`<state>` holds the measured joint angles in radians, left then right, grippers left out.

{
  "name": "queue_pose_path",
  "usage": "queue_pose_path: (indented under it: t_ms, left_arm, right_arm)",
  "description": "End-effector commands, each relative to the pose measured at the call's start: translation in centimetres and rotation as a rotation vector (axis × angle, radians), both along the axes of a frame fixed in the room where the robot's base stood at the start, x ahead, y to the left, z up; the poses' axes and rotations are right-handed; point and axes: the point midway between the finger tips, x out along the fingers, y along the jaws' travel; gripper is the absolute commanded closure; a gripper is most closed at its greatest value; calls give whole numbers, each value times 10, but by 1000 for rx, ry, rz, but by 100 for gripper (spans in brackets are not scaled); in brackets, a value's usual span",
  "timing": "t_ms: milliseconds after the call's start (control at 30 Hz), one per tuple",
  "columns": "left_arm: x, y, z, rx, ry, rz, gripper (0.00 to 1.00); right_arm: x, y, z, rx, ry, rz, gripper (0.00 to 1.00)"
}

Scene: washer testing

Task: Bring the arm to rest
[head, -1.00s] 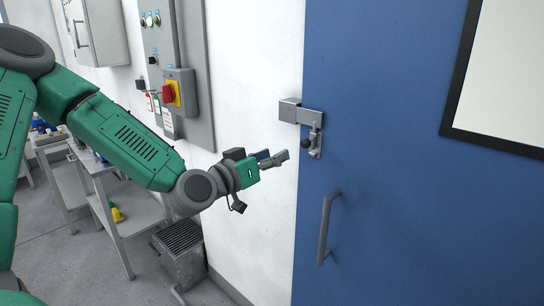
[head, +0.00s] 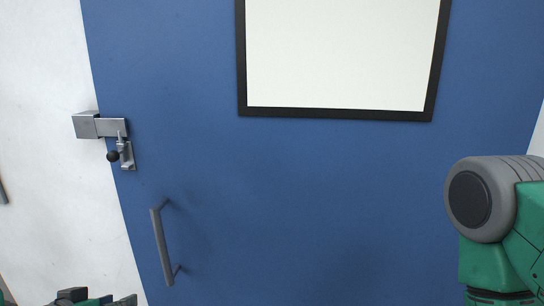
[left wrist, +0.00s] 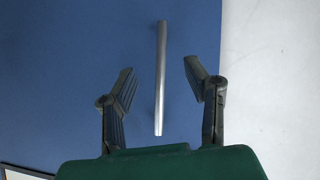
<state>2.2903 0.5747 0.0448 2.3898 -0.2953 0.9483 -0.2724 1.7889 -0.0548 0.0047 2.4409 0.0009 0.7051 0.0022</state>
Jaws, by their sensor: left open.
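My left gripper (head: 97,299) shows only at the bottom left edge of the head view, low and to the left of the grey door handle (head: 162,245). In the left wrist view my left gripper (left wrist: 158,70) has its two fingers spread wide. The door handle (left wrist: 160,85) shows between them in the picture, apart from both fingers, and nothing is held. My right arm (head: 490,215) shows at the right edge of the head view, with its gripper out of view.
A blue door (head: 300,200) fills most of the head view. A metal latch (head: 112,130) with a black knob sits at its left edge. A framed white panel (head: 345,50) is on the door. White wall (head: 40,190) lies to the left.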

Motion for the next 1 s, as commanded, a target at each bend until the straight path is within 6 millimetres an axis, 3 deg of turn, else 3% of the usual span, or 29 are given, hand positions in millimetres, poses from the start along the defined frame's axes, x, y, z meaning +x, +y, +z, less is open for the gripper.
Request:
queue_pose_path:
  t_ms: [33,100,300,400,500,633,1000]
  left_arm:
    - [-19,-9,-45,24,92,-23,58]
    - [-47,-17,-91,49,214,-39,58]
    - [-141,-33,-208,137,554,-71,58]
    - [-188,-36,-249,185,695,-81,58]
    - [-225,-37,-276,224,799,-84,58]
    - [-252,-37,-291,254,873,-84,58]
    - [-258,-36,-292,261,890,-81,58]
  right_arm:
    - [0,0,-17,0,0,0,60]
    - [0,0,-30,0,0,0,60]
    - [0,0,-65,0,0,0,60]
    - [0,0,-80,0,0,0,60]
    - [0,0,-91,0,0,0,60]
    - [0,0,-97,0,0,0,60]
    - [0,0,-96,0,-1,0,60]
